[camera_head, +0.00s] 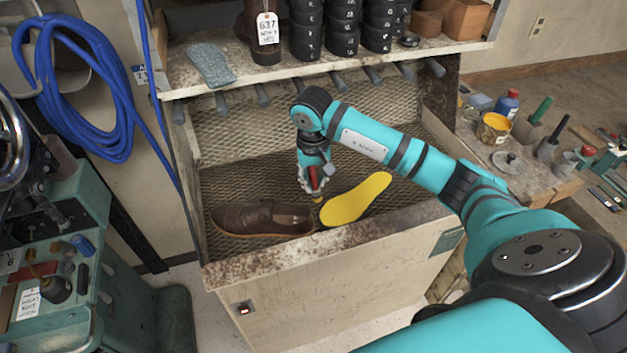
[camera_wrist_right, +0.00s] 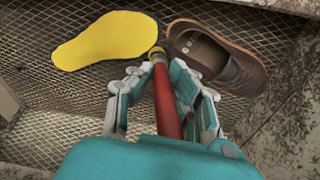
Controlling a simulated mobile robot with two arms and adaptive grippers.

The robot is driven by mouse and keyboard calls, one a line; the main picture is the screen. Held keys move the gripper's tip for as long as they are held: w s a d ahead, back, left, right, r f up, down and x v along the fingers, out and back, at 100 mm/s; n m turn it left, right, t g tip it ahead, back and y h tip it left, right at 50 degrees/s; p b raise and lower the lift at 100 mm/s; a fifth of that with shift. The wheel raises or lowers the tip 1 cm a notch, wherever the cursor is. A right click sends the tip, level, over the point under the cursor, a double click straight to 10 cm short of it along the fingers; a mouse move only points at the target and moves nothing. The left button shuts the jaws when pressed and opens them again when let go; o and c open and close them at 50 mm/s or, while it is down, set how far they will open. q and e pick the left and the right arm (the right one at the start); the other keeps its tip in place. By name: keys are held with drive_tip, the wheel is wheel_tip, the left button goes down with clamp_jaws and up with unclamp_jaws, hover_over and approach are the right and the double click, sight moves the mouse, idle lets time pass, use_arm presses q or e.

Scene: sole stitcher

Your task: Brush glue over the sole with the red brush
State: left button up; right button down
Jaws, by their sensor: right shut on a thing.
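The sole (camera_head: 357,200) is bright yellow over its whole visible face and lies on the mesh floor of the bench. It also shows in the right wrist view (camera_wrist_right: 105,40). My right gripper (camera_head: 317,188) is shut on the red brush (camera_wrist_right: 166,103), which points down. The brush tip, yellowish, is beside the sole's near end, between the sole and the shoe; whether it touches the sole I cannot tell. The brown shoe (camera_head: 262,219) lies just left of the sole, and also shows in the right wrist view (camera_wrist_right: 217,58). My left gripper is not in view.
A glue pot with yellow content (camera_head: 494,127) stands on the side bench at right, near a blue bottle (camera_head: 507,103) and tools. A green machine (camera_head: 60,230) stands at left.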

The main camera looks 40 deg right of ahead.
drive_tip(key=shift+r, duration=0.25)
drive_tip(key=shift+r+p, duration=1.35)
drive_tip(key=shift+r, duration=1.7)
